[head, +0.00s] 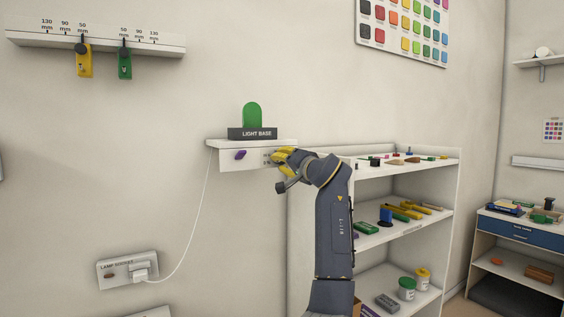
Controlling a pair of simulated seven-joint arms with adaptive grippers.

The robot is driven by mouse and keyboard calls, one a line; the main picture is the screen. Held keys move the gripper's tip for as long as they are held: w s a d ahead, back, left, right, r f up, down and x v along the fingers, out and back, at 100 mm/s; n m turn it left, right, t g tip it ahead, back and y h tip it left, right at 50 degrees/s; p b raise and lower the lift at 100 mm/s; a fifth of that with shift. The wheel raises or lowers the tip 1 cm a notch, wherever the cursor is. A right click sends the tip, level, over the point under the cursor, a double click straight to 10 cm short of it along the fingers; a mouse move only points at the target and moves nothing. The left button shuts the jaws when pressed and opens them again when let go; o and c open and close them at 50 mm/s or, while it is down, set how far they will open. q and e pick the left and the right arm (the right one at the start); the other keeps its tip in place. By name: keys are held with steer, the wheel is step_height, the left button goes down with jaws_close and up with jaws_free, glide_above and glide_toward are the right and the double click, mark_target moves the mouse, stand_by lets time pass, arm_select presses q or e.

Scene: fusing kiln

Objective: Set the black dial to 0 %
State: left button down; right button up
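A small white shelf box (225,160) is fixed to the wall and carries the light base (252,133) with a green rounded panel (252,115) standing in it. A purple knob (240,155) shows on the left of its front face. My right gripper (279,161) is at the right part of that face and covers it, along with some small lettering. I see no black dial there; it may be hidden behind the gripper. Whether the fingers are open or shut on something is not clear. My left gripper is not in view.
A white shelf unit (456,190) with tools and jars stands close at the right, behind my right arm. A white cord (203,205) runs down to the lamp socket (115,272). A wall rail (20,38) holds yellow and green tags.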

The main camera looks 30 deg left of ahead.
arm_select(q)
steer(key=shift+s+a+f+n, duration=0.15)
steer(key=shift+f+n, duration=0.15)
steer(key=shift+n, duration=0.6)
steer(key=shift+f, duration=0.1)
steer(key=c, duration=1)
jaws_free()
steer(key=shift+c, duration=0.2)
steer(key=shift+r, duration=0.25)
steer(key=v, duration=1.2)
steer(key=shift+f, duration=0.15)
